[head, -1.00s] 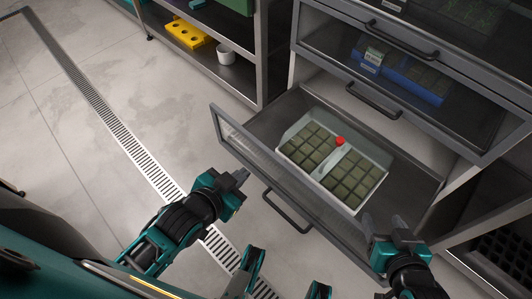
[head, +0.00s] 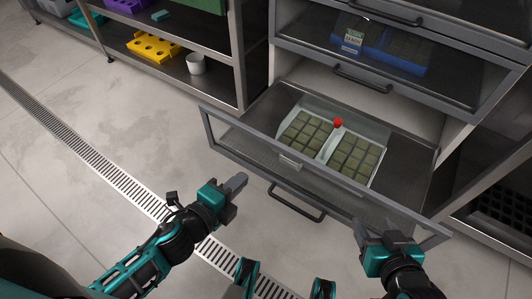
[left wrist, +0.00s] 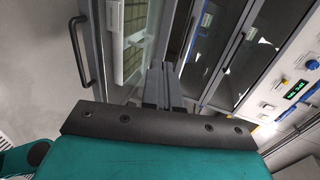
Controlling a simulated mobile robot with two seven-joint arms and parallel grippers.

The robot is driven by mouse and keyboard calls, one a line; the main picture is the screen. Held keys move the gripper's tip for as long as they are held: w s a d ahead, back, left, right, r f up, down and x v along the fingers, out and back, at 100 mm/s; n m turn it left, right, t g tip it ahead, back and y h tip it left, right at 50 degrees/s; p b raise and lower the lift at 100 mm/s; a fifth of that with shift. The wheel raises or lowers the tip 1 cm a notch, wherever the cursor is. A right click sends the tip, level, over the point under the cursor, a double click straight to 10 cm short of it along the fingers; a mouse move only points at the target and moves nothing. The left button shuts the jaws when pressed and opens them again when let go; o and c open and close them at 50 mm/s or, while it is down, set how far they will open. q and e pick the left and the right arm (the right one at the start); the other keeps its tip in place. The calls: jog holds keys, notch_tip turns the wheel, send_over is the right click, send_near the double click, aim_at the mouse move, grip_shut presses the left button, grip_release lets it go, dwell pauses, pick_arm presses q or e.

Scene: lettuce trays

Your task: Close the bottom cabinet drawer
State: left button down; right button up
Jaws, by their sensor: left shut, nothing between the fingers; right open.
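The bottom cabinet drawer (head: 300,168) is pulled out, with a clear front panel in a grey frame and a dark bar handle (head: 297,205). Inside it lies a white tray (head: 324,150) of green-brown cube plugs with a red knob. My left gripper (head: 238,184) is shut and empty, in front of the drawer's left part, left of the handle. In the left wrist view its fingers (left wrist: 160,84) are together, and the handle (left wrist: 78,50) shows at the left. My right gripper (head: 378,232) is open near the drawer front's right end; whether it touches cannot be told.
A shelf at the left holds a yellow block (head: 153,47) and a white pot (head: 196,64). A floor drain (head: 110,175) crosses the open floor.

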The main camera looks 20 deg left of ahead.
pick_arm(q)
jog(key=b, duration=0.2)
send_near(275, 146)
jog(key=x, duration=0.5)
jog(key=shift+a+f, duration=0.1)
jog(key=shift+f, duration=0.15)
jog(key=shift+w+d, duration=0.25)
jog(key=shift+w, duration=0.45)
pick_arm(e)
jog(key=shift+f, duration=0.85)
jog(key=shift+s, duration=0.1)
